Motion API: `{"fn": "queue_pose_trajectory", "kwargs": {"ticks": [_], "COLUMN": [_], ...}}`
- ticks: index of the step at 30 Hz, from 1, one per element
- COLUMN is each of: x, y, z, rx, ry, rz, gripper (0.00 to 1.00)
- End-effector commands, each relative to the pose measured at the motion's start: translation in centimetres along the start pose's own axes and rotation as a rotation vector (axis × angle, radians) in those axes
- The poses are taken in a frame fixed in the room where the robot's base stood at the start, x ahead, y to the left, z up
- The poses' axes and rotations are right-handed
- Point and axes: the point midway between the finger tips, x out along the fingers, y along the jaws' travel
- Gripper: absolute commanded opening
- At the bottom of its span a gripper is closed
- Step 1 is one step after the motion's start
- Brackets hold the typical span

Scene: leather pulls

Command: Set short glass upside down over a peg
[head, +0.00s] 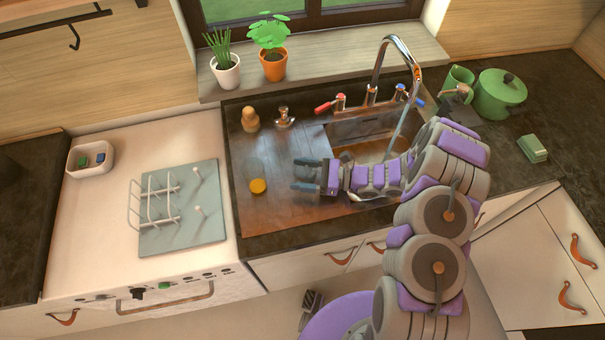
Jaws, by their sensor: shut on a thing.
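The teal drying rack (212,235) lies flat on the white counter left of the sink. Two slim white pegs (197,173) stand on its right half, both bare. My gripper (294,174) is over the dark wooden worktop beside the sink, well right of the pegs. Its two fingers are apart and closed on the short glass. The glass is so clear and small here that its outline and which way up it is cannot be told.
White wire loops (155,203) stand on the rack's left half. A clear vessel with a yellow end (258,186) is between the rack and my gripper. A wooden pepper mill (250,119), the tall tap (412,58) and potted plants (225,72) are behind.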

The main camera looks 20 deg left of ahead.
Motion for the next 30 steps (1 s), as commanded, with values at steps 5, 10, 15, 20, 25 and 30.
{"fn": "queue_pose_trajectory", "kwargs": {"ticks": [5, 10, 15, 20, 25, 30], "x": [-0.02, -0.10, -0.15, -0.09, -0.05, -0.06], "y": [0.01, -0.01, -0.02, -0.03, -0.03, 0.00], "z": [-0.16, -0.38, -0.45, -0.47, -0.49, -0.52], "rx": [-0.002, -0.002, -0.002, -0.002, -0.002, -0.002], "ry": [0.000, -0.001, -0.001, 0.000, 0.001, 0.002], "rz": [0.000, -0.001, -0.001, -0.001, -0.001, 0.000], "gripper": [0.40, 0.40, 0.87, 1.00, 1.00, 1.00]}}
